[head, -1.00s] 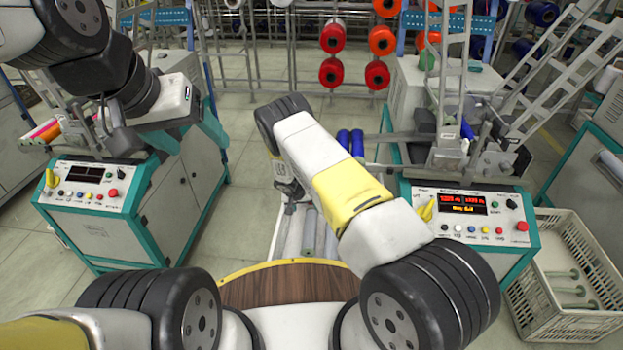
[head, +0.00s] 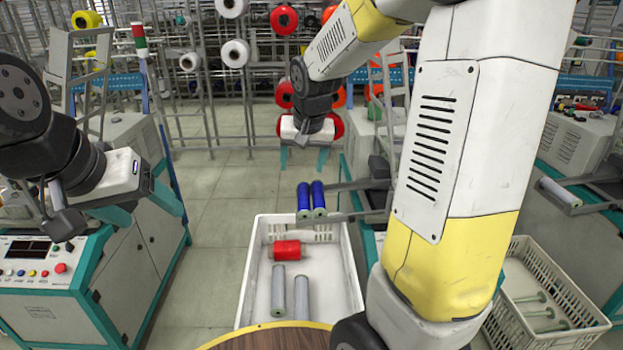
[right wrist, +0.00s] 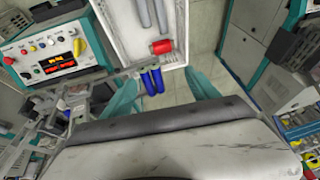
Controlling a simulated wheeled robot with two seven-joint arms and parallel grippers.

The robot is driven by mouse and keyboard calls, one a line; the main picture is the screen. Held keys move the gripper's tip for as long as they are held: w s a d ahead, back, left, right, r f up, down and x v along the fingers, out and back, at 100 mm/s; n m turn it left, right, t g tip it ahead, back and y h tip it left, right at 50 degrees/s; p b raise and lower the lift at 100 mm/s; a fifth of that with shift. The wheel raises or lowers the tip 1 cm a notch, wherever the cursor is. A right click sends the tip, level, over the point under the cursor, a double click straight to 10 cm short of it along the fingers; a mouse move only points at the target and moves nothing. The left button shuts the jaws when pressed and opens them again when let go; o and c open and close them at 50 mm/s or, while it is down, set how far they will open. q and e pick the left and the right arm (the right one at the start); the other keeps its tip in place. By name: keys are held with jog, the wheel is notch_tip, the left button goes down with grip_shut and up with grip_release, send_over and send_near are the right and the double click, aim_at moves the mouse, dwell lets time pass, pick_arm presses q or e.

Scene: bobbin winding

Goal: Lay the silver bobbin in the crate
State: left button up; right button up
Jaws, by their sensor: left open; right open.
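A white crate (head: 358,290) stands on the floor at the centre of the head view. Two silver-grey bobbins (head: 278,290) (head: 302,298) lie side by side in it, with a red bobbin (head: 286,249) behind them. The right wrist view shows the crate (right wrist: 118,30) at the top, with the grey bobbins (right wrist: 145,12) inside. Another silver bobbin (head: 560,192) is on a machine arm at the right. My right gripper (head: 303,158) is open and empty, beyond and above the crate. My left gripper (head: 140,207) is open and empty, near the left machine.
Two blue bobbins (head: 311,199) sit at the middle machine's arm, near the crate's far edge; they show between my right fingers (right wrist: 152,82). A cream crate (head: 552,325) with several thin spools stands at the right. A round wooden top (head: 270,338) is in front. Floor left of the crate is clear.

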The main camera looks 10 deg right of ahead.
jog(key=s+r+n+y, duration=0.1)
jog(key=s+r, duration=0.2)
jog(key=s, duration=0.8)
jog(key=s+r+n+t, duration=0.1)
jog(key=s+r, duration=0.2)
jog(key=s, duration=0.8)
jog(key=shift+a+r+n+y, duration=0.3)
jog(key=shift+a+n+y, duration=0.05)
jog(key=shift+n+y, duration=0.05)
jog(key=shift+s, duration=0.1)
